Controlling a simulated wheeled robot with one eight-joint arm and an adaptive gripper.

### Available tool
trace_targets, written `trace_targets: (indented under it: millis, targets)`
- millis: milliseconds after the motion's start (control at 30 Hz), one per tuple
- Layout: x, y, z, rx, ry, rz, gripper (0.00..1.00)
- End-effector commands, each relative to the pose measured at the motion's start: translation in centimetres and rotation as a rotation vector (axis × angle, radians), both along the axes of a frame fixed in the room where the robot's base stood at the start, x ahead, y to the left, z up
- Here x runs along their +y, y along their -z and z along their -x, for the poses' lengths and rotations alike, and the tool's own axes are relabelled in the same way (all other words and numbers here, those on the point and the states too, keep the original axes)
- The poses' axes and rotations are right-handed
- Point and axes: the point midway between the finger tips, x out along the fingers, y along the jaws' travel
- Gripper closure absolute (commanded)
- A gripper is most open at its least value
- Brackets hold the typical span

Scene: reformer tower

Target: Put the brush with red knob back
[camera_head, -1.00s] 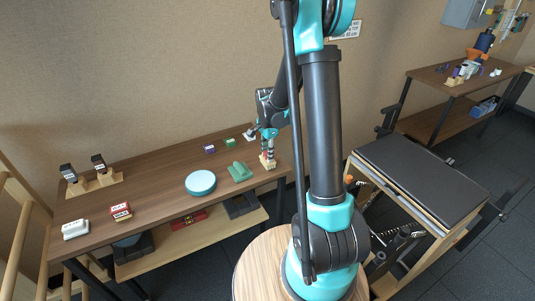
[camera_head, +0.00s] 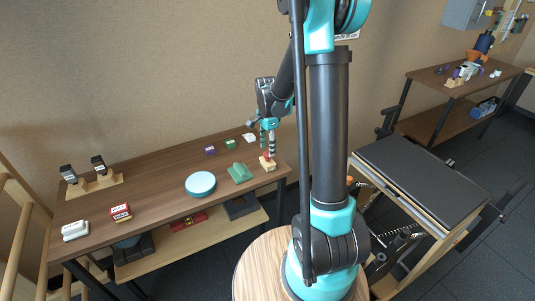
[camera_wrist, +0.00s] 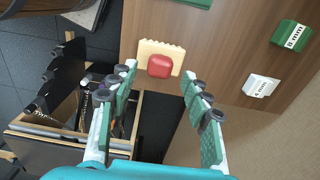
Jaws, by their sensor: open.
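The brush with red knob (camera_head: 268,162) stands on the right end of the brown workbench (camera_head: 160,187), near its front edge. In the wrist view it is a cream block with toothed edges and a red knob (camera_wrist: 160,60) on top. My gripper (camera_head: 268,151) is above the brush, fingers pointing down. In the wrist view the gripper (camera_wrist: 158,75) has its fingers spread wide, with nothing between them. The brush appears beyond the fingertips, knob between the two fingers. The exact gap is hard to tell.
A green piece (camera_head: 240,173) and a round teal disc (camera_head: 201,183) lie left of the brush. Purple (camera_head: 210,151), green (camera_head: 231,144) and white (camera_head: 249,138) blocks sit behind. A wooden stand (camera_head: 105,184) with black-topped pieces is at far left, near a red box (camera_head: 121,212).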

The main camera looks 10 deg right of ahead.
Motion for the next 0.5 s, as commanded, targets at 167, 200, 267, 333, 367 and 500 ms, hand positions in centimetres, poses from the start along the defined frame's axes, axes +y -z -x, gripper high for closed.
trace_targets:
  millis: [167, 200, 267, 333, 367, 500]
  targets:
    - [0.0, -3.7, 0.0, 0.0, 0.0, 0.0, 0.51]
    - [0.0, -4.4, 0.1, 0.0, 0.0, 0.0, 0.51]
    - [0.0, -5.4, 0.0, 0.0, 0.0, 0.0, 0.51]
    - [0.0, -6.3, 0.0, 0.0, 0.0, 0.0, 0.51]
    - [0.0, -6.6, 0.0, 0.0, 0.0, 0.0, 0.51]
    - [0.0, -7.5, 0.1, -0.001, -0.003, 0.0, 0.51]
